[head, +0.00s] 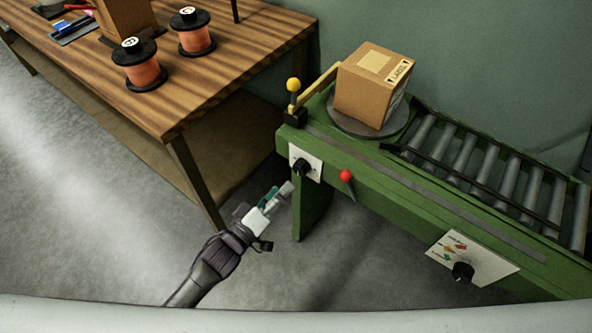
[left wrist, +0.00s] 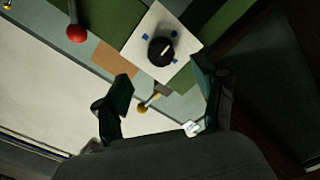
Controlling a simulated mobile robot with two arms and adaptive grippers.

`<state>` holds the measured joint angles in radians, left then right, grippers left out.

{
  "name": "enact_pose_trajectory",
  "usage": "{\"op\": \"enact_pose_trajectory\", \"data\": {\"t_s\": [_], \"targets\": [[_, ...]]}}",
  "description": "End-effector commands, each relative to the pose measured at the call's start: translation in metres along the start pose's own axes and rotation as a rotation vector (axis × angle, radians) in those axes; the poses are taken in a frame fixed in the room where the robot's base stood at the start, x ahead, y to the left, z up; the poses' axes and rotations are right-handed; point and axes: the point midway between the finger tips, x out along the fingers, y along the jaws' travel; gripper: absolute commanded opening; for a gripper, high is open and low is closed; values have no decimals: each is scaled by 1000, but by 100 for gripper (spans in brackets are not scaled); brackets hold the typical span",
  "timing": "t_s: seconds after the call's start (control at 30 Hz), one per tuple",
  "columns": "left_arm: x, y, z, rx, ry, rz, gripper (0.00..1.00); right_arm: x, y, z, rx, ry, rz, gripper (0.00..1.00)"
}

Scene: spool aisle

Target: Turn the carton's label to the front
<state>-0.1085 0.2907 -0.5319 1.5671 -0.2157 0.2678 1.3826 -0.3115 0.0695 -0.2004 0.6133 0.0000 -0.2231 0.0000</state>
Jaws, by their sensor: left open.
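The brown carton (head: 362,93) sits on a round grey turntable (head: 345,123) at the left end of the green conveyor. A pale printed label (head: 399,72) shows along its right-hand edge, and a plain tan patch lies on top. A black knob (head: 303,167) on a white plate is on the conveyor's front face, below the turntable; it also shows in the left wrist view (left wrist: 162,50). My left gripper (head: 284,190) is open and empty, below and left of the knob. In the left wrist view its fingers (left wrist: 162,78) are spread, with the knob beyond them. My right gripper is out of view.
A red-ball lever (head: 346,176) projects right of the knob. A yellow-ball post (head: 293,86) and yellow bar stand beside the turntable. Another dial (head: 462,271) with coloured arrows is further right. A wooden table (head: 190,85) with copper-coloured spools stands left. Floor between is clear.

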Motion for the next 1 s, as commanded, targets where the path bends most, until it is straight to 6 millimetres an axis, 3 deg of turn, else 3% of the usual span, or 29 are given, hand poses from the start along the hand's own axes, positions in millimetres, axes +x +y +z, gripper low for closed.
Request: {"op": "enact_pose_trajectory", "data": {"t_s": [0.1, 0.33, 0.77, 0.87, 1.0], "targets": [[27, 0, -1, 1, 1, 0, 70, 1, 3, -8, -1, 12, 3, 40], [62, -1, 0, 0, 0, -2, 70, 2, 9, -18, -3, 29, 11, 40], [74, -1, 0, 0, -1, -3, 70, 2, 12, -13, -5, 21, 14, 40], [74, -1, 0, 0, -1, -3, 58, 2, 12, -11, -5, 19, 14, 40], [74, -1, 0, 0, -1, -3, 35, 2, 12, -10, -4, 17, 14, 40]]}}
